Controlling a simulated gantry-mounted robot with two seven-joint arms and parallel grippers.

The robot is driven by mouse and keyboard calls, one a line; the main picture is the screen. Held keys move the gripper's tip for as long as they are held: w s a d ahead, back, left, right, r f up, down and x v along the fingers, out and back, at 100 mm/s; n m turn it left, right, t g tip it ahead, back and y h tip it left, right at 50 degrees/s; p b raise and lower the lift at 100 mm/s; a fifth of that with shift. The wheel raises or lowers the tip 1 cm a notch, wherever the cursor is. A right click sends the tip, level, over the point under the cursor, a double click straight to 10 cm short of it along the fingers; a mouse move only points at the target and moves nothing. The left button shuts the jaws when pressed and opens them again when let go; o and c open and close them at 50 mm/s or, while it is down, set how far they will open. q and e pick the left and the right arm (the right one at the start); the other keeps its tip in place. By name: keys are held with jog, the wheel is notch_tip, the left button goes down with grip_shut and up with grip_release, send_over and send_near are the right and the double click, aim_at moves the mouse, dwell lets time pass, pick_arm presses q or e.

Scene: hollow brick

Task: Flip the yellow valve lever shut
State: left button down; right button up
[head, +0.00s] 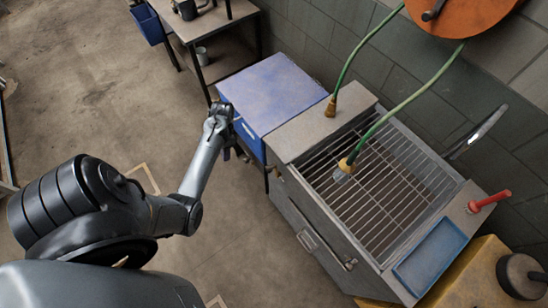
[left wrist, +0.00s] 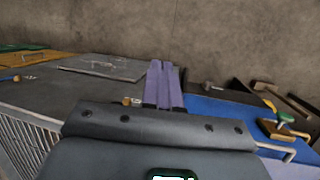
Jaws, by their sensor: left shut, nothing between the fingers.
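I cannot make out a yellow valve lever for certain. In the head view, yellow-brown fittings end two green hoses: one fitting (head: 331,106) on the grey ledge, another (head: 346,164) over the grate. In the left wrist view, a small yellow-brown piece (left wrist: 130,101) shows just left of my fingers, partly hidden by the gripper body. My left gripper (head: 234,150) is beside the left side of the blue-topped cabinet (head: 275,92). Its purple fingers (left wrist: 165,85) are shut together with nothing between them. My right gripper is in neither view.
A grey sink unit with a wire grate (head: 375,185) stands right of the cabinet. It carries a blue tray (head: 432,257) and a red handle (head: 490,201). An orange reel (head: 462,15) hangs on the wall. A workbench (head: 205,25) stands behind. Floor at left is mostly clear.

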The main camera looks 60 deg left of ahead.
pick_arm(q)
jog(key=w+n+t+h+b, duration=0.1)
jog(key=w+t+b, duration=0.2)
jog(key=w, duration=0.9)
jog(key=d+f, duration=0.6)
jog(key=f, duration=0.2)
jog(key=shift+w+d+f+p, duration=0.2)
jog(key=shift+d+p, duration=0.05)
jog(key=shift+p, duration=0.2)
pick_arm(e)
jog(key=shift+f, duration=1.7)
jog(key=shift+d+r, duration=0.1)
